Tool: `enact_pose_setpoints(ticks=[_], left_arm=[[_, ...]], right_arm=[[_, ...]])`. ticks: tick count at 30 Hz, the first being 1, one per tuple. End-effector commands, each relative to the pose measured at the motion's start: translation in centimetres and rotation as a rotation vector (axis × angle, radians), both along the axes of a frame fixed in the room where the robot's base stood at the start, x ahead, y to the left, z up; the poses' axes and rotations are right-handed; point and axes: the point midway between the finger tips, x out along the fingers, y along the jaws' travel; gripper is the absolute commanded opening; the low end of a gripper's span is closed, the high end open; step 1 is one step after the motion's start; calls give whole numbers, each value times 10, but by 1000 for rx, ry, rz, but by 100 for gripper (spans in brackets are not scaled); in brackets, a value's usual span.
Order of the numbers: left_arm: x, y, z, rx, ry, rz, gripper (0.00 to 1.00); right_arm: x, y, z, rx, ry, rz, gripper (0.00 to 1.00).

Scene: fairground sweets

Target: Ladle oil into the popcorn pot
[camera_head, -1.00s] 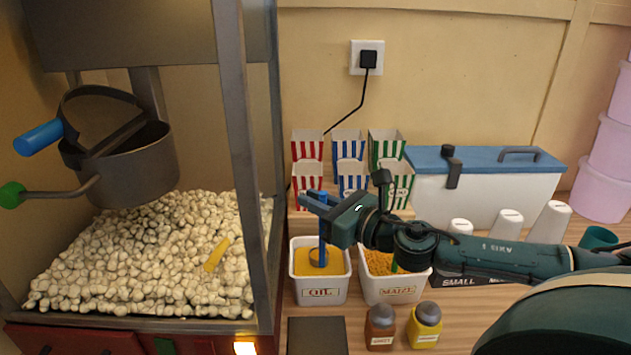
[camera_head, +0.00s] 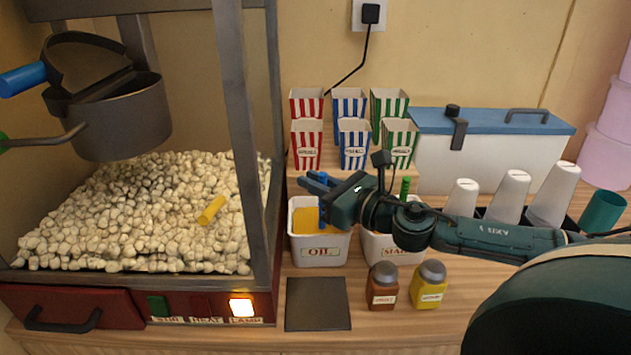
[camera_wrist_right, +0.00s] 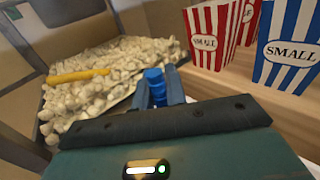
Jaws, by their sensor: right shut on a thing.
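My right gripper (camera_head: 316,185) is above the white oil tub (camera_head: 320,253), shut on the blue handle of the ladle (camera_head: 323,179). In the right wrist view the handle's blue top (camera_wrist_right: 154,86) shows between the two blue fingers. The ladle's lower part and bowl are hidden or cannot be made out. Yellow oil (camera_head: 305,220) shows in the tub, partly behind the gripper. The dark popcorn pot (camera_head: 122,118) hangs upright in the machine at the left, with a blue handle (camera_head: 22,80). My left gripper is not in view.
Popcorn (camera_head: 140,215) fills the machine, with a yellow scoop (camera_head: 212,210) on it. The machine's front post (camera_head: 240,130) stands between pot and tub. The maize tub (camera_head: 385,247), two shakers (camera_head: 383,285) and striped boxes (camera_head: 354,143) are close by. A dark mat (camera_head: 318,304) is bare.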

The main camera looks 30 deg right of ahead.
Motion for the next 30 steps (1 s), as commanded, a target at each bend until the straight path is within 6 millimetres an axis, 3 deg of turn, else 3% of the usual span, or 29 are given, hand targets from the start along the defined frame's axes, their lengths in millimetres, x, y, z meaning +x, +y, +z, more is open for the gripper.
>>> enact_pose_setpoints(ticks=[14,15,24,30], left_arm=[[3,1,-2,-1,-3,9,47],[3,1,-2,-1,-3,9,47],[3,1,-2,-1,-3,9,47],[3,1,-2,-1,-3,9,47]], right_arm=[[0,0,-4,0,0,0,0],[0,0,-4,0,0,0,15],[0,0,-4,0,0,0,39],[0,0,-5,0,1,0,39]])
